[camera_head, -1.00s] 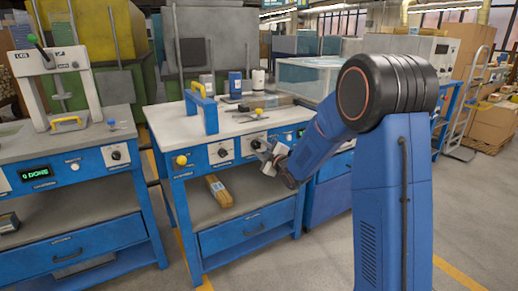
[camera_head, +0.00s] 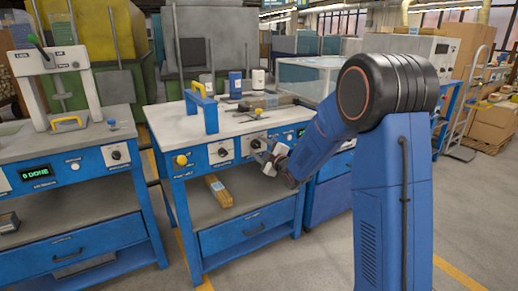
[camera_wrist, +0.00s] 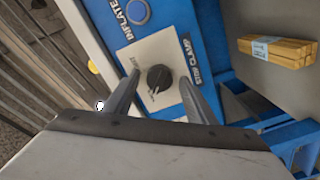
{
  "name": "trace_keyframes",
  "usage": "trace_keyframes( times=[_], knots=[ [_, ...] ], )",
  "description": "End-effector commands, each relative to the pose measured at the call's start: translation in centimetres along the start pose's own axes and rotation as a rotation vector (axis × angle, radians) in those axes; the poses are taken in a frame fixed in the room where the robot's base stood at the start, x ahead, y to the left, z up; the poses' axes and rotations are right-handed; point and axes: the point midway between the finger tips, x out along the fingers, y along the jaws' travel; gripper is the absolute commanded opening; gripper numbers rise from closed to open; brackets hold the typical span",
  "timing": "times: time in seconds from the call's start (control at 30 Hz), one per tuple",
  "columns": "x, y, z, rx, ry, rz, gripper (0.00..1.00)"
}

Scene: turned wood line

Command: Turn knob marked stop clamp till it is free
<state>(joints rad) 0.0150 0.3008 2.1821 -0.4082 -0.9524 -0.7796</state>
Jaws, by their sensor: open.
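The dark round knob (camera_wrist: 159,78) sits on a pale plate on the blue bench front in the wrist view. The label beside it reads "STOP CLAMP". A light pointer line shows on its face. My gripper (camera_wrist: 157,92) is open, with one finger on each side of the knob in the picture. I cannot tell whether either finger touches it.
A blue button marked "INFLATE" (camera_wrist: 138,12) is beside the plate. A wood bundle (camera_head: 219,191) lies on the lower shelf. A blue handle frame (camera_head: 210,112) stands on the bench top.

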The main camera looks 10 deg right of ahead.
Motion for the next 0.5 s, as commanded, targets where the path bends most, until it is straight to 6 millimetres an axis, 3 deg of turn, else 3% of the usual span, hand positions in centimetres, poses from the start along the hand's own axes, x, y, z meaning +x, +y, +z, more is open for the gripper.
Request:
trace_keyframes(
  times=[0.17, 0.5],
  knots=[
    [-1.5, 0.1, 0.0, 0.0, -0.001, 0.0, 0.51],
    [-8.1, 0.1, 0.1, 0.0, -0.002, 0.002, 0.51]
  ],
)
